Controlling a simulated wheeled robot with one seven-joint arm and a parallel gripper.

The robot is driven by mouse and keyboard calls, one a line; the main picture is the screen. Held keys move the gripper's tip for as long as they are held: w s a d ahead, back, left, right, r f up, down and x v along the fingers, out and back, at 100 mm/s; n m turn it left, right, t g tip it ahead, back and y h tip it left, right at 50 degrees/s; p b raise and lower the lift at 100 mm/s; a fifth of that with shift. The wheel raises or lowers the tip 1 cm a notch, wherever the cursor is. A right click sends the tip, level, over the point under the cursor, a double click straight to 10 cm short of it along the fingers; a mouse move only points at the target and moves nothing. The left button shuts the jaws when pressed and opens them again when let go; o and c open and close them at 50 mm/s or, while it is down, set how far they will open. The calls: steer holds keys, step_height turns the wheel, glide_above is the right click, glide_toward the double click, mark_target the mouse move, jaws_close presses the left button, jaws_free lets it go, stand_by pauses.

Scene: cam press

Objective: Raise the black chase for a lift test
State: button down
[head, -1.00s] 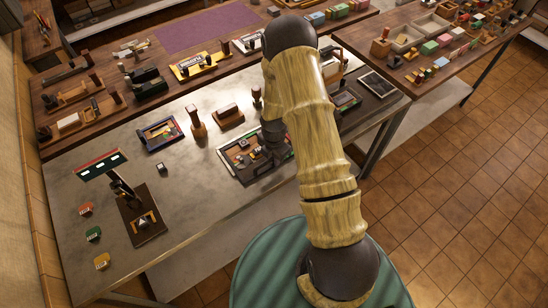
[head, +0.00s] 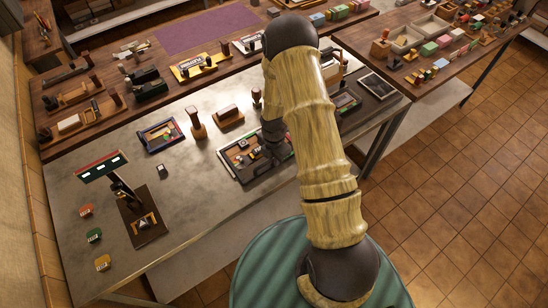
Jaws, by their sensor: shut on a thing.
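The black chase (head: 236,168) is a dark rectangular frame with coloured and pale pieces inside, on the grey metal bench at the middle of the head view. My gripper (head: 276,152) is at its right part, pointing down, and is shut on the chase's frame. My arm hides the fingertips partly and the chase's right end. I cannot tell whether there is a gap beneath the chase.
A blue-edged frame (head: 161,134) and wooden-handled tools (head: 197,123) stand left of the chase. A small press (head: 139,210) with a dark base is at the bench's left. Several coloured tags (head: 94,236) lie nearby. The bench's front middle is clear.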

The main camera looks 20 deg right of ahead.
steer(key=shift+w+a+r+p, duration=0.15)
steer(key=shift+r+p, duration=0.65)
steer(key=shift+r, duration=0.65)
steer(key=shift+s, duration=0.2)
steer(key=shift+w, duration=0.1)
steer(key=shift+w+d, duration=0.2)
steer(key=shift+d, duration=0.35)
steer(key=shift+w+d, duration=0.2)
steer(key=shift+d, duration=0.35)
stand_by(1.8)
steer(key=shift+f+b, duration=0.8)
steer(key=shift+f, duration=0.2)
steer(key=shift+s+f+b, duration=0.15)
steer(key=shift+f+b, duration=0.15)
steer(key=shift+f, duration=0.15)
steer(key=shift+s+f, duration=0.2)
steer(key=shift+f, duration=0.1)
steer(key=shift+f+b, duration=0.15)
steer(key=shift+b, duration=0.2)
